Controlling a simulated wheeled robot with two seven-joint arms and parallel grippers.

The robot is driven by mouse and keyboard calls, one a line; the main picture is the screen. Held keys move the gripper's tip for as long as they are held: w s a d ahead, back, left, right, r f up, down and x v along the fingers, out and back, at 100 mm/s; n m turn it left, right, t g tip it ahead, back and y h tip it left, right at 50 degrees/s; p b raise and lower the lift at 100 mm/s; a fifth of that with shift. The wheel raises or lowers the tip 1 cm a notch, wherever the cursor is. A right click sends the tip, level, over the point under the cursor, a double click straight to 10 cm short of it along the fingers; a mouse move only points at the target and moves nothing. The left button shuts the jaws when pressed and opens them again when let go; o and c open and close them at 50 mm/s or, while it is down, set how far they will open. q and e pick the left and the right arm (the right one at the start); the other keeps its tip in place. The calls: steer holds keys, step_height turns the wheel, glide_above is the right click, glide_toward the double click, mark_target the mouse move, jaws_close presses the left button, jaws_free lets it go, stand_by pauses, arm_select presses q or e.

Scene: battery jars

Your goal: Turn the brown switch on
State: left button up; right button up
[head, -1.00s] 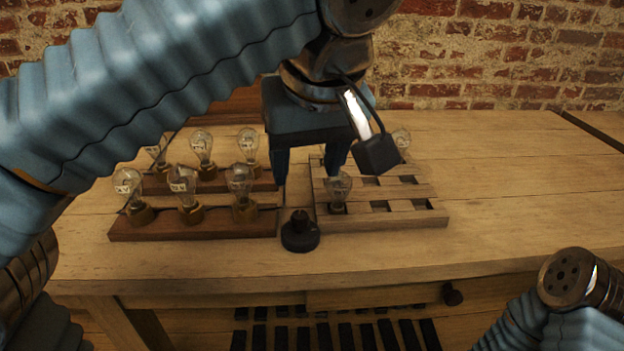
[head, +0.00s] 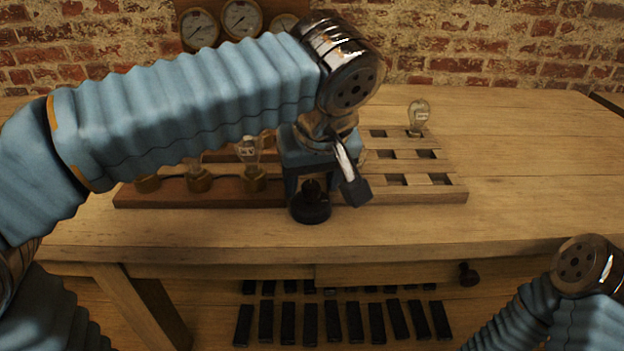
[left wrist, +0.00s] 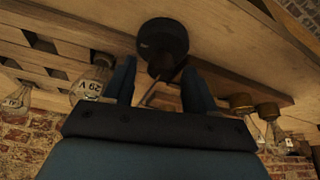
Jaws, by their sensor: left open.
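A dark round switch (head: 310,207) with an upright knob stands on the table at the front, between the two lamp boards; it looks nearly black in this light. It also shows in the left wrist view (left wrist: 162,36), just beyond the fingertips. My left gripper (head: 307,190) points down at the switch, its open fingers to either side of the knob. In the left wrist view the left gripper (left wrist: 158,80) holds nothing; contact with the knob cannot be told. My right gripper is out of view; only part of my right arm shows at the lower right.
A dark wooden board (head: 215,199) with several bulbs stands left of the switch, partly behind my arm. A slotted rack (head: 420,194) is on the right, with a bulb (head: 419,117) at its back. One bulb (left wrist: 92,82) is close to the left gripper. The table's right side is clear.

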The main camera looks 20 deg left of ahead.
arm_select(q)
jaws_close()
stand_by(0.4)
steer(key=shift+m, duration=0.4)
steer(key=m+h, duration=0.1)
steer(key=m, duration=0.1)
steer(key=shift+a+m+t, duration=0.15)
steer(key=shift+m+t, duration=0.25)
steer(key=m+h, duration=0.2)
steer(key=m, duration=0.2)
steer(key=shift+a+m, duration=0.15)
steer(key=shift+m, duration=0.15)
steer(key=m+h, duration=0.1)
steer(key=m, duration=0.3)
steer(key=shift+a+g+h, duration=0.1)
steer(key=shift+g+h, duration=0.3)
steer(key=m, duration=0.3)
steer(key=m+g+h+p, duration=0.1)
steer(key=m, duration=0.1)
steer(key=shift+w+m, duration=0.2)
steer(key=shift+m, duration=0.2)
steer(key=shift+g, duration=0.3)
